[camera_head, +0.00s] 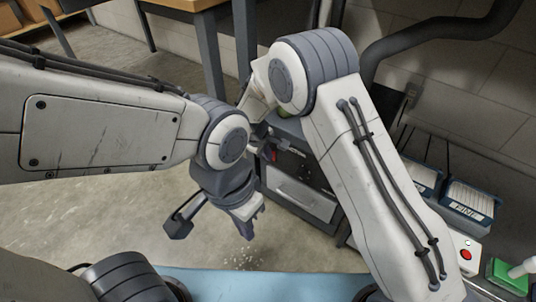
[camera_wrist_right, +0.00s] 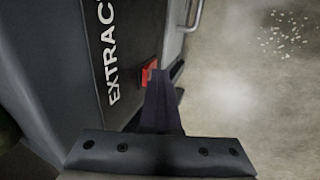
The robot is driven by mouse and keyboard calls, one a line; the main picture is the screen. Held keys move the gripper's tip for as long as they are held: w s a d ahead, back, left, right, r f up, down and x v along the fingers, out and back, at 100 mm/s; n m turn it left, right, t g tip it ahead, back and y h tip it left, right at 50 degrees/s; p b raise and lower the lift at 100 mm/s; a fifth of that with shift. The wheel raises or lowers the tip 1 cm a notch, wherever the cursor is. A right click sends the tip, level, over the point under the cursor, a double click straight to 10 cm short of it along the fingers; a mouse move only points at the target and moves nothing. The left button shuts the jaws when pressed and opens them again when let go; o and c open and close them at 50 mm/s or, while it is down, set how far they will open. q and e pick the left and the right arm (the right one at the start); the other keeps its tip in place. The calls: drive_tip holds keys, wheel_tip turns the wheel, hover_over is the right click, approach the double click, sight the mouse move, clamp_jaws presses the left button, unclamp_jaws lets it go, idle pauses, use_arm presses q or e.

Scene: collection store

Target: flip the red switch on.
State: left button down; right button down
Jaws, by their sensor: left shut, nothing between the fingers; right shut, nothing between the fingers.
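The red switch (camera_wrist_right: 148,70) is on the dark front panel of a cabinet, beside white lettering that reads "EXTRAC". In the head view a small red patch (camera_head: 274,154) shows on that cabinet, partly hidden by my arms. My right gripper (camera_wrist_right: 160,74) is shut and empty, its fingertips at the switch's edge and covering part of it. I cannot tell whether they touch, or which way the switch is set. In the head view the right gripper is mostly hidden behind the arms. My left gripper (camera_head: 252,222) is shut and empty, low in front of the cabinet.
The cabinet has a lower drawer-like front (camera_head: 302,196) and a metal handle (camera_wrist_right: 194,14). At right are labelled bins (camera_head: 470,200), a white box with a red button (camera_head: 466,255) and a green block (camera_head: 508,276). White bits (camera_head: 245,258) lie on the floor.

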drive_tip(key=s+a+r+p, duration=0.4)
drive_tip(key=s+a+r, duration=0.1)
drive_tip(key=s+r, duration=0.2)
drive_tip(key=shift+s+r+p, duration=0.3)
drive_tip(key=shift+s+r, duration=0.1)
drive_tip(key=shift+r, duration=0.1)
drive_tip(key=shift+a, duration=0.1)
